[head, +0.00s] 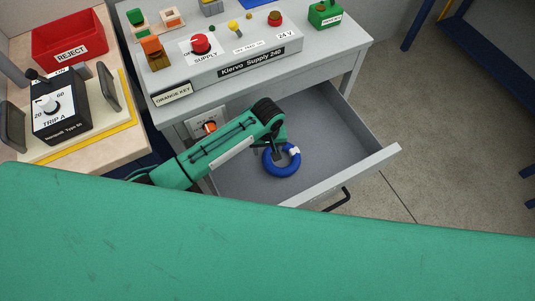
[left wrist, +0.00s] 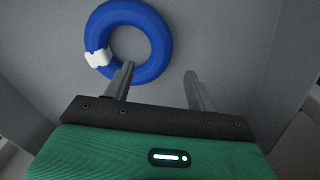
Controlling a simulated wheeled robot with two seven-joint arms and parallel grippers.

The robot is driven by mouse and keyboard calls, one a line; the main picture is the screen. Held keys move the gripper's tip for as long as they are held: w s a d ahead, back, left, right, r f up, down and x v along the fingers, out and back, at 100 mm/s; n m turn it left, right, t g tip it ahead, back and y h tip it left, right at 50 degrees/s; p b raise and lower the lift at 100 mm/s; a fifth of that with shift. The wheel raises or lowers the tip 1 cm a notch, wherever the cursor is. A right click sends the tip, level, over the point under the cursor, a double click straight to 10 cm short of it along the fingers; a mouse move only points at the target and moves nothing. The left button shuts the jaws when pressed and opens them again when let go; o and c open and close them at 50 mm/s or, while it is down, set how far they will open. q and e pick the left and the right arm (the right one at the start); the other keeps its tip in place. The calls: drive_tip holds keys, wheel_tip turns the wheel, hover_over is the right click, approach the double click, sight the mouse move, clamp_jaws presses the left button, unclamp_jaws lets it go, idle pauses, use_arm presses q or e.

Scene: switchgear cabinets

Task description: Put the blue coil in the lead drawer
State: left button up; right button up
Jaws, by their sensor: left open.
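The blue coil (head: 282,174), a ring with a white band, is in the open grey drawer (head: 330,130) in the head view. It appears to lie on the drawer floor. My left gripper (head: 279,153) reaches down into the drawer above the coil. In the left wrist view the two fingers (left wrist: 159,70) are spread with nothing between them. The coil (left wrist: 160,42) shows beyond and to the left of them, and the left fingertip overlaps its lower edge; I cannot tell whether they touch. My right gripper is not in view.
The drawer sits under the supply panel (head: 247,65), with its front panel (head: 345,176) pulled out toward the lower right. A red reject bin (head: 70,38) and a black trip unit (head: 62,105) stand on the left bench. Open floor lies to the right.

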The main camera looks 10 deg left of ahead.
use_arm(q)
wheel_tip(320, 180, up, 5)
drive_tip(key=shift+r, duration=0.1)
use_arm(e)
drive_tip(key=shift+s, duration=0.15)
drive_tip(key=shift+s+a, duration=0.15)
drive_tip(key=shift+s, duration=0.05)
